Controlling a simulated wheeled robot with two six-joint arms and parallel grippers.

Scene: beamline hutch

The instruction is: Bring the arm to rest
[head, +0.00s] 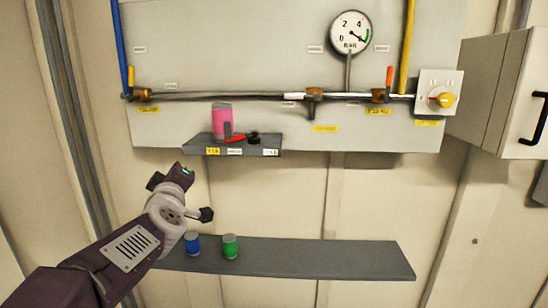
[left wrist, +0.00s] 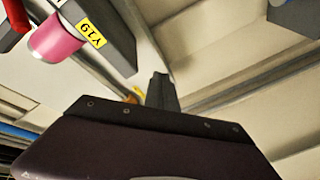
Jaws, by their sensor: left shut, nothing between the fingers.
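My left arm (head: 130,245) comes in from the lower left in the head view, bent upward at its wrist. Its end is in front of the wall, left of the small upper shelf and above the left end of the lower shelf. In the left wrist view my left gripper (left wrist: 161,88) is shut and empty, with its dark fingers together. It appears clear of both shelves. My right gripper is not in view.
The small shelf (head: 203,145) holds a pink can (head: 221,118) and a red-handled tool (head: 236,138). The lower shelf (head: 330,258) holds a blue can (head: 192,243) and a green can (head: 230,246). A gauge (head: 350,32), pipe (head: 220,96) and grey cabinet (head: 490,100) are on the wall.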

